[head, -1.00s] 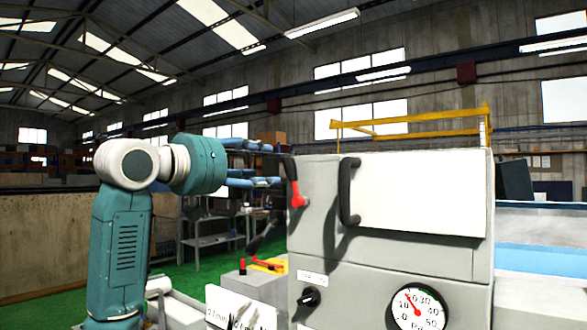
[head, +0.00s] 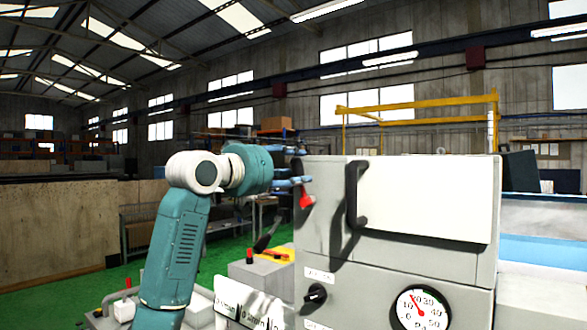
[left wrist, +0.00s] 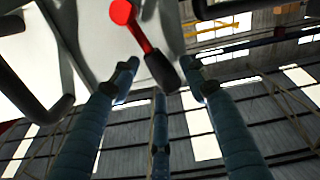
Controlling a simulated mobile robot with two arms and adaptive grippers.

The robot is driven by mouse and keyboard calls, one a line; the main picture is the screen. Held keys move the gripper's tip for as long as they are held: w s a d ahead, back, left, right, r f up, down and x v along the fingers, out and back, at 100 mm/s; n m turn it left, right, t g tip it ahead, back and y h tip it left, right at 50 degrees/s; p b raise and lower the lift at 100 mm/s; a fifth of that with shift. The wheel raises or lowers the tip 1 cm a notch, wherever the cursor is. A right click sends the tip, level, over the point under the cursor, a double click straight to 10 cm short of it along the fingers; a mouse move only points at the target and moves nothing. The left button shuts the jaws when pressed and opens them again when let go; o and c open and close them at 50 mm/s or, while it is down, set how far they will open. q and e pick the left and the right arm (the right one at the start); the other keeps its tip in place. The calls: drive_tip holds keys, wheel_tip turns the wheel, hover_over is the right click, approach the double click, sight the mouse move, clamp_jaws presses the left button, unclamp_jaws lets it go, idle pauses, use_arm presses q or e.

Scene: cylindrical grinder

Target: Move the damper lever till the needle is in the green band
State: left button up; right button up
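The damper lever (head: 306,200) has a red arm and a black grip on the left side of the grey cabinet. In the head view my left gripper's fingers overlap its grip. In the left wrist view the lever's black grip (left wrist: 161,71) points into the space between the spread fingers of my left gripper (left wrist: 160,78). The gripper is open, and I cannot tell whether any finger touches the grip. The round white gauge (head: 421,308) is low on the cabinet front. My right gripper is out of view.
The grey cabinet (head: 340,262) has a black handle (head: 353,195) and a black knob (head: 315,294) on its front. Grey blocks with a red-tipped stick (head: 249,256) stand left of it. Green floor (head: 130,268) lies farther left.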

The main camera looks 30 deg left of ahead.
use_arm(q)
clamp_jaws()
drive_tip(key=shift+d+r+m, duration=0.15)
drive_tip(key=shift+d+m, duration=0.15)
drive_tip(key=shift+m, duration=0.2)
drive_tip(key=shift+s+d+m+p, duration=0.1)
drive_tip(key=shift+d+m+p, duration=0.4)
drive_tip(key=shift+d+m, duration=0.4)
drive_tip(key=shift+o, duration=1.8)
unclamp_jaws()
drive_tip(key=shift+a, duration=0.15)
drive_tip(key=s+a, duration=0.1)
drive_tip(key=s, duration=1.1)
